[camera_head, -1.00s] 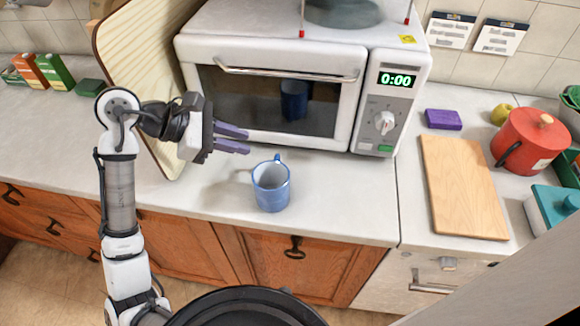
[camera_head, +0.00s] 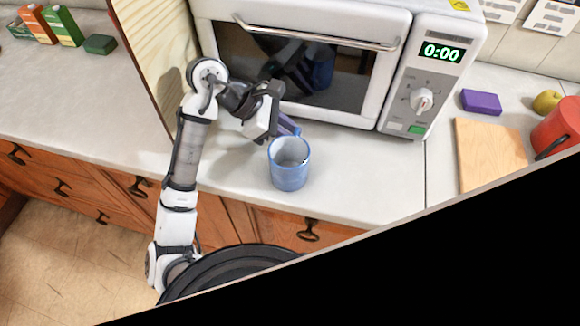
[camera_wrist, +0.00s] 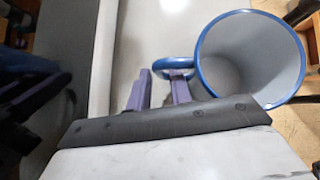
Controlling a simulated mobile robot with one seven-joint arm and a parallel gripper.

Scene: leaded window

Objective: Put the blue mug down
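The blue mug (camera_head: 289,164) stands upright on the counter in front of the microwave, in the head view. In the wrist view the mug (camera_wrist: 250,60) shows its blue rim and pale, empty inside at the right. Its blue handle (camera_wrist: 172,62) points left toward my fingers. My gripper (camera_head: 292,128) is close against the mug's far left side. In the wrist view my gripper (camera_wrist: 160,82) has its two purple fingers apart, with a gap between them, at the handle. The handle is partly hidden by the fingers, and I cannot tell if they touch it.
The white microwave (camera_head: 398,66) stands right behind the mug. A wooden board (camera_head: 160,60) leans at its left. A cutting board (camera_head: 487,153), purple sponge (camera_head: 481,101) and red pot (camera_head: 560,128) lie to the right.

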